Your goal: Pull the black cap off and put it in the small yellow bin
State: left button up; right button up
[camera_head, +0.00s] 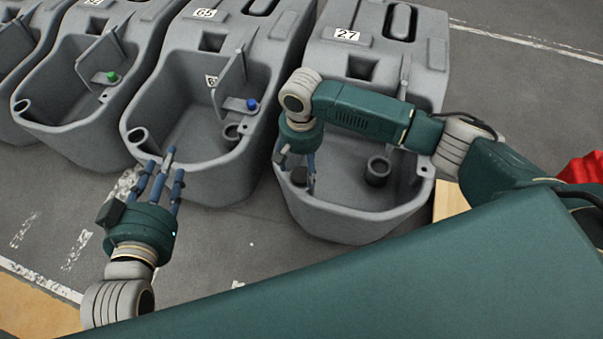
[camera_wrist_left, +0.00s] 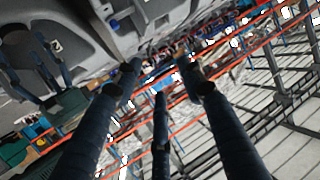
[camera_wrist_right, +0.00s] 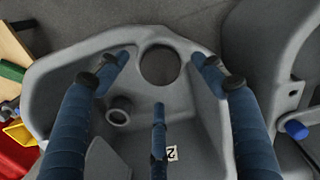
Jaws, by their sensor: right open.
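I cannot make out the black cap in any view. My right gripper (camera_head: 298,172) is open and empty over the left part of the tank numbered 27 (camera_head: 340,222). The right wrist view looks down into this tank (camera_wrist_right: 205,130), with the spread fingers (camera_wrist_right: 160,85) above its round corner opening and short pipe. My left gripper (camera_head: 163,170) is open and empty, in front of the tank numbered 65 (camera_head: 225,185). A small yellow object (camera_wrist_right: 20,133), perhaps the yellow bin, shows at the left edge of the right wrist view, only partly in frame.
The neighbouring tank has a blue cap (camera_head: 251,104); the tank further left has a green cap (camera_head: 111,77). A short grey pipe (camera_head: 378,172) stands inside tank 27. Red objects (camera_head: 582,172) lie at the far right. The floor (camera_head: 215,245) between my left gripper and tank 27 is clear.

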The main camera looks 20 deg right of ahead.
aim_at(301, 176)
notch_tip(301, 176, down, 4)
jog(key=shift+r+b, duration=0.1)
jog(key=shift+b, duration=0.55)
pick_arm(q)
notch_tip(301, 176, up, 8)
jog(key=w+d+t+h, duration=0.1)
jog(key=t, duration=0.3)
jog(key=shift+w+d+r+h, duration=0.2)
jog(key=shift+d+r+h, duration=0.05)
jog(key=shift+h, duration=0.05)
pick_arm(e)
jog(key=shift+c, duration=0.5)
jog(key=c, duration=1.3)
jog(key=shift+s, duration=0.1)
pick_arm(q)
jog(key=shift+f, duration=0.5)
jog(key=shift+a+f+g, duration=0.1)
jog(key=shift+f+g, duration=0.15)
jog(key=shift+g, duration=0.05)
jog(key=shift+f, duration=0.15)
pick_arm(e)
jog(key=shift+r, duration=0.1)
